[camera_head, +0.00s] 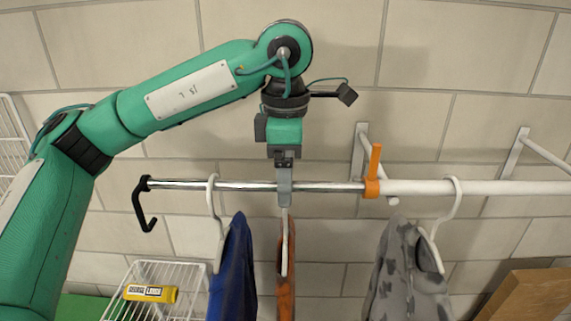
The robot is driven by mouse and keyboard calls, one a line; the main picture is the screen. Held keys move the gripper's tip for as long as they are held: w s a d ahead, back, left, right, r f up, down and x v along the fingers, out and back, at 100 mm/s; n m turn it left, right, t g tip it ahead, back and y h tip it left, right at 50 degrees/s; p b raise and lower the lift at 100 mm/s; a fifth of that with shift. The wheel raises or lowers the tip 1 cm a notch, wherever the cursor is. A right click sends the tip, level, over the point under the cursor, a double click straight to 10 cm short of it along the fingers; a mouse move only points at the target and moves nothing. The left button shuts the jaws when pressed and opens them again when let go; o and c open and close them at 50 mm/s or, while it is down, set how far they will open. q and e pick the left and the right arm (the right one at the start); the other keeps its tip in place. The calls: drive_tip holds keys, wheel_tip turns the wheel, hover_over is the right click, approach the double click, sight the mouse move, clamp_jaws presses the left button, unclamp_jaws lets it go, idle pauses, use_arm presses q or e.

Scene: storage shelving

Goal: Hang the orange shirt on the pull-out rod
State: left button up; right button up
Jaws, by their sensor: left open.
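The orange shirt (286,285) hangs edge-on from a white hanger (285,245), directly below my left gripper (284,198). The chrome pull-out rod (245,186) runs level from a black hooked end at the left to the orange clamp and white rail at the right. My left gripper is open and points down at the rod, its fingers overlapping the rod and the top of the hanger. The hanger's hook is hidden behind the fingers, so I cannot tell whether it sits on the rod. My right gripper is not in view.
A blue garment (233,270) hangs on the chrome rod to the left. A grey patterned garment (408,275) hangs on the white rail (500,187) to the right. An orange clamp (373,180) stands up between them. A wire basket (165,272) with a yellow box (150,293) is lower left.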

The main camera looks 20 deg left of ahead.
use_arm(q)
wheel_tip(320, 180, up, 14)
drive_tip(key=shift+b, duration=0.4)
